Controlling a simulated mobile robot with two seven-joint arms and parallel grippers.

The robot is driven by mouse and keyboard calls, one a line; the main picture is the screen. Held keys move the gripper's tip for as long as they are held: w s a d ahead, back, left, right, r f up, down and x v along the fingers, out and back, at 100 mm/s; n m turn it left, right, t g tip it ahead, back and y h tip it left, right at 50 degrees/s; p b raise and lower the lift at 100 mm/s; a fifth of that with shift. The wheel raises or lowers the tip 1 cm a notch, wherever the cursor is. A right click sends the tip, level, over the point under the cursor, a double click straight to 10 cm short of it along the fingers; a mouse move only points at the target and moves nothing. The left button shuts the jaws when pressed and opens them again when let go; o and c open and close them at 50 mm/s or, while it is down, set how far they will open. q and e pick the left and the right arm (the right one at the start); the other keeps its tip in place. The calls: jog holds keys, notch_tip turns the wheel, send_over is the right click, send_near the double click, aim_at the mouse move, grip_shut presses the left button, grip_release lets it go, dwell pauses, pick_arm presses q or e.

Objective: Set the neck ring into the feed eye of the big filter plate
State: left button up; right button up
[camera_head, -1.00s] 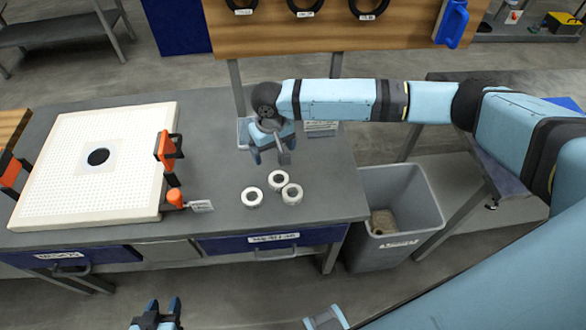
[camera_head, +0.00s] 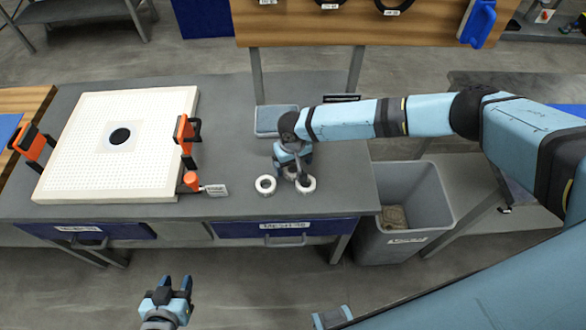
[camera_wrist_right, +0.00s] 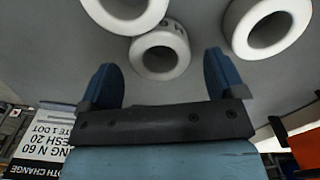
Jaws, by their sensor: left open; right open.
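The big white filter plate (camera_head: 75,165) lies on the left of the bench, with its dark feed eye (camera_head: 119,137) near the middle. Three white neck rings lie close together on the bench: a left ring (camera_head: 265,184), a right ring (camera_head: 306,184) and one behind, partly hidden by my right gripper. My right gripper (camera_head: 297,172) is open, pointing down over the rings. In the right wrist view one ring (camera_wrist_right: 160,70) with printed letters lies in line with the gap between the open fingers (camera_wrist_right: 160,80); nothing is held. My left gripper (camera_head: 174,286) is open and empty in front of the bench.
Orange clamps (camera_head: 185,138) stand at the plate's sides. An orange-handled tool (camera_head: 191,181) and a tag lie beside its near right corner. A grey tray (camera_head: 272,120) is behind the rings. A grey bin (camera_head: 415,215) stands right of the bench.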

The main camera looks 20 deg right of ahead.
jog(key=shift+f, duration=0.75)
jog(key=c, duration=1.1)
